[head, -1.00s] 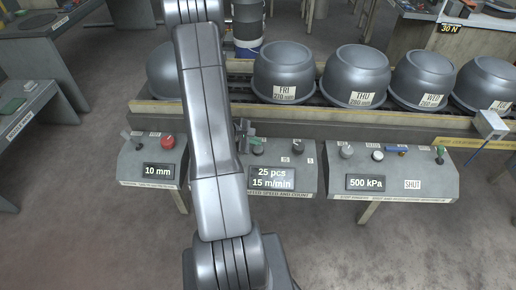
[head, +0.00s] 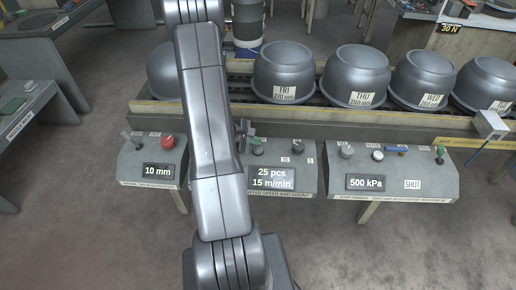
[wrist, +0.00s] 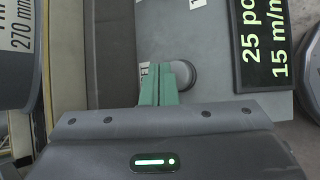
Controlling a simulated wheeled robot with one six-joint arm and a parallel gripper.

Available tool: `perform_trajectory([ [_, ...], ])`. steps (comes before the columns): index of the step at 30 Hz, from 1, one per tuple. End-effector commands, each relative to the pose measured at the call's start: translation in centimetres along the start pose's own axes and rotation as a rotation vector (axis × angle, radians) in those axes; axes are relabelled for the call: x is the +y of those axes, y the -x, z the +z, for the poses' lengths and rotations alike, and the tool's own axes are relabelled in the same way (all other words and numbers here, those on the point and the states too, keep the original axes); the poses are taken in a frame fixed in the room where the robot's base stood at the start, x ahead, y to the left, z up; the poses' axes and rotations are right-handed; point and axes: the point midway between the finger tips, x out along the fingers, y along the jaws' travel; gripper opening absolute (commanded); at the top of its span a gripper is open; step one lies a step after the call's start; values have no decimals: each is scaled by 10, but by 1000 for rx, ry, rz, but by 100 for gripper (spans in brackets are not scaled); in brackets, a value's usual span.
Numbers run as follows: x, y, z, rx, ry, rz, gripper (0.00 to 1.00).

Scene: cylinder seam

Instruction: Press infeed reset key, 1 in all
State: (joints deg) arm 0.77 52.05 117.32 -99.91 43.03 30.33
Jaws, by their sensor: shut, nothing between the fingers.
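The infeed console (head: 307,185) has a display (head: 273,178) reading 25 pcs and 15 m/min. In the wrist view, a round grey key (wrist: 185,77) sits beside this display (wrist: 262,45), next to a label mostly hidden by my fingers. My gripper (wrist: 164,70) is shut and empty. Its green fingertips overlap the label side of the key in the picture; I cannot tell whether they touch it. In the head view, my gripper (head: 256,141) is over the upper left of this console, partly hidden by my arm.
A left console (head: 130,165) reads 10 mm and has a red knob (head: 168,142). A right console (head: 420,183) reads 500 kPa and SHUT. A dark knob (head: 298,147) stands on the middle console. Behind, several grey bowls (head: 284,70) line a conveyor with a yellow rail (head: 400,118).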

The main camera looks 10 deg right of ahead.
Motion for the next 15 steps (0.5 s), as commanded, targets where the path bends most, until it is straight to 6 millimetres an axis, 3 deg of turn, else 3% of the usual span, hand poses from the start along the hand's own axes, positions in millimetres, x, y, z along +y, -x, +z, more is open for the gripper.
perform_trajectory([
  [15,-5,-7,-5,0,0,0,0],
])
